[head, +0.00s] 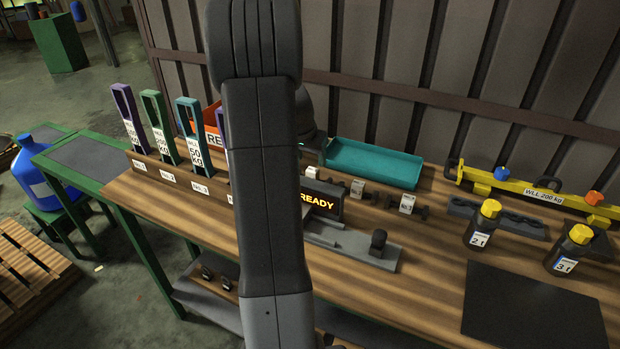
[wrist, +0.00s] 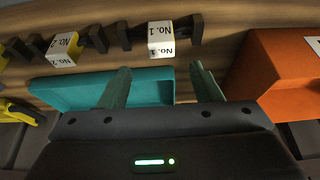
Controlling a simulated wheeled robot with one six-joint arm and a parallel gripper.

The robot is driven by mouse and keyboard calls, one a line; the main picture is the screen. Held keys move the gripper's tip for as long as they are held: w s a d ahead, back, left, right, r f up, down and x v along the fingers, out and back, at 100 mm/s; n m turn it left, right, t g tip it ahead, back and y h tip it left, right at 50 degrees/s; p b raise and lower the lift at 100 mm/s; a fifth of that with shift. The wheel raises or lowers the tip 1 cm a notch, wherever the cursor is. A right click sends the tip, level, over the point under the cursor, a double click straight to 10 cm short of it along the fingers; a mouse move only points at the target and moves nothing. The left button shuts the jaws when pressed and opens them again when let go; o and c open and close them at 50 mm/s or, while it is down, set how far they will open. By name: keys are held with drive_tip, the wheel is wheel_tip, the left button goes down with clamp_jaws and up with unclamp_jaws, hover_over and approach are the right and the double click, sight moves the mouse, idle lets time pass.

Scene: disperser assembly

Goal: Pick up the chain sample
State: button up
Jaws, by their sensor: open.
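Several dark samples with white number tags lie in a row on the wooden bench. In the wrist view, the sample tagged No. 1 (wrist: 160,39) is just ahead of my gripper (wrist: 162,80), between the lines of its two fingers. My gripper is open and empty, with the fingertips short of the tag. The No. 2 sample (wrist: 65,48) lies to its left. In the head view, one tagged sample (head: 357,189) and the No. 3 sample (head: 407,204) show right of my arm. My arm hides my fingers there.
A teal tray (head: 372,163) and an orange bin (wrist: 285,70) stand close to my gripper. A READY display (head: 321,201) and a grey fixture (head: 350,245) are in front. Upright slings (head: 158,127), a yellow beam (head: 540,191) and yellow-capped bottles (head: 481,226) flank the area. A black mat (head: 532,308) is clear.

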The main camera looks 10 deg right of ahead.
sight(312, 170)
drive_tip(key=x, duration=0.4)
drive_tip(key=shift+s+a+f+p, duration=0.15)
drive_tip(key=shift+a+f+p, duration=0.1)
drive_tip(key=shift+f+p, duration=0.15)
drive_tip(key=shift+d+f, duration=0.15)
drive_tip(key=shift+f, duration=0.4)
drive_tip(key=shift+c, duration=0.5)
drive_tip(key=c, duration=1.2)
drive_tip(key=shift+o, duration=0.2)
drive_tip(key=shift+r, duration=0.1)
